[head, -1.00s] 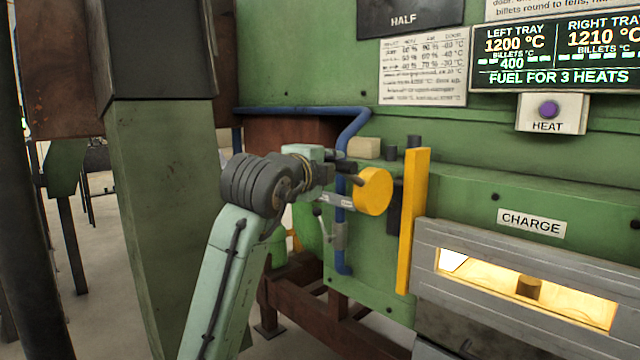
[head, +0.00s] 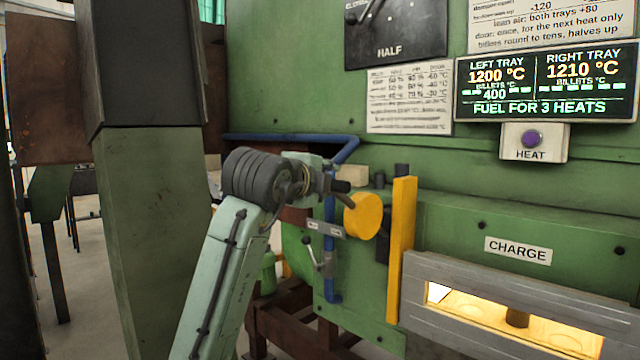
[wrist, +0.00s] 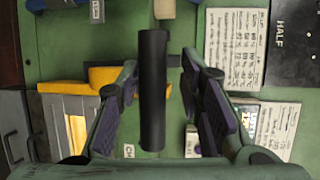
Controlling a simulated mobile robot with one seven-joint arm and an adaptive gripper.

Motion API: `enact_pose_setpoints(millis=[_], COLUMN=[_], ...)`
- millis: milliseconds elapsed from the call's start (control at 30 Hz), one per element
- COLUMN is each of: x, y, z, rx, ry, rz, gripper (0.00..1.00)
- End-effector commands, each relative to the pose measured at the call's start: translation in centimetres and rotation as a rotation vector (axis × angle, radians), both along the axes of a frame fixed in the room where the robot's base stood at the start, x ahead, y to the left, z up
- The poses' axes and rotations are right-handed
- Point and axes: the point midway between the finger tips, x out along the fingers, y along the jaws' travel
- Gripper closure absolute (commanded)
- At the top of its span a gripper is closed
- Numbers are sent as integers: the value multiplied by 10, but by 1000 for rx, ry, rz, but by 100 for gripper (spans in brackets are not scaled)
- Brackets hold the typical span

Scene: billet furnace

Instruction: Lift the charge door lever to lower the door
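My gripper (head: 338,188) is in front of the green furnace wall, left of the yellow disc (head: 363,216). In the wrist view my gripper (wrist: 160,75) is open, with a black cylindrical bar (wrist: 153,90) between its fingers and a gap on the right finger's side. The bar looks like the lever grip; contact cannot be told. An upright yellow bar (head: 402,250) stands right of the disc. Right of it is the charge opening in a grey frame (head: 430,300), under the CHARGE label (head: 518,250). The opening glows, and a dark billet (head: 517,318) shows inside.
A blue pipe (head: 331,250) runs down behind my gripper. A small lever with a dark knob (head: 307,240) is below it. A HEAT button (head: 533,139) and a display (head: 545,85) are at upper right. A green column (head: 155,230) stands left of my arm.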

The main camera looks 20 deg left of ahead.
Motion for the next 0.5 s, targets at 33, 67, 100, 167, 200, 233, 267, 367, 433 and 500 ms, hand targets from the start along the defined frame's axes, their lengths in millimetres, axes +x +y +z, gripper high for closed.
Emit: enact_pose_setpoints(millis=[33,67,100,167,200,233,267,367,433,500], x=[2,2,2,2,2,2,2,2,0,-6], y=[-11,-11,-11,-11,-11,-11,-11,-11,-10,-10], z=[1,1,1,1,0,0,0,0,0,1], rx=[5,5,4,4,4,4,4,3,3,3], ry=[-2,-2,-1,-1,-1,0,0,-1,-1,-2], rz=[-22,-22,-22,-22,-22,-22,-22,-21,-21,-20], gripper=[65,63,60,60,60,60,60,60,60,60])
